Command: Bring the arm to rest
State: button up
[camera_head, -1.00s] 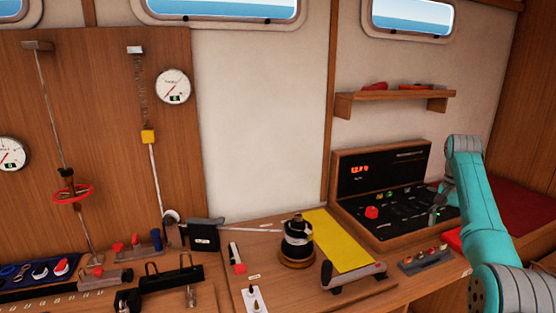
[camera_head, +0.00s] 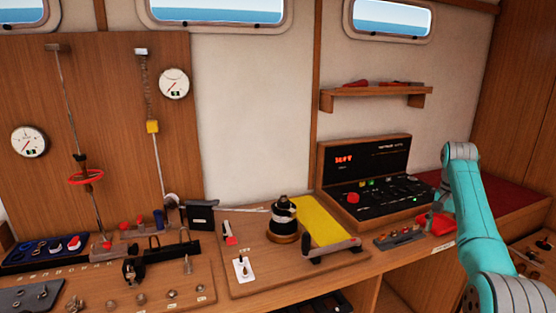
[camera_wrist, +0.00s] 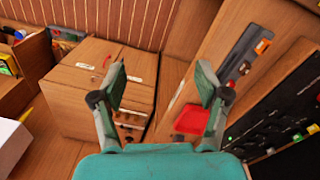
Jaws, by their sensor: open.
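My gripper (camera_wrist: 160,90) is open and empty in the wrist view. Its two fingers stand apart, with a wooden block-like cabinet and a red tray (camera_wrist: 192,119) beyond them. In the head view my turquoise arm reaches up at the right, and the gripper itself is hidden behind the arm. No object is held.
A shelf (camera_head: 375,94) hangs above.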

jog(key=s+a+f+n+t+h, duration=0.15)
jog(key=a+f, duration=0.25)
jog(key=f, duration=1.1)
jog(key=s+a+f+n+t+y, duration=0.15)
jog(key=a+f, duration=0.25)
jog(key=f, duration=1.2)
jog(key=s+a+f+n+t+h, duration=0.1)
jog(key=s+a+f+t, duration=0.1)
jog(key=s+a+f, duration=0.5)
jog(key=s+a+f+n+t, duration=0.15)
jog(key=s+a+f, duration=0.25)
jog(key=s+f, duration=0.7)
jog(key=s+a+r+n+t, duration=0.1)
jog(key=s+a+r+t, duration=0.2)
jog(key=s, duration=1)
jog(key=s+a+r+n+t, duration=0.15)
jog(key=s+a+r, duration=0.25)
jog(key=s, duration=0.9)
jog(key=s+a+r+n+t, duration=0.1)
jog(key=s+r+t, duration=0.1)
jog(key=s+r, duration=0.6)
jog(key=s+a+r+n+t+y, duration=0.1)
jog(key=s+r, duration=0.7)
jog(key=r, duration=0.8)
jog(key=shift+s+a+t, duration=0.4)
jog(key=shift+a+t, duration=0.15)
jog(key=shift+t, duration=0.05)
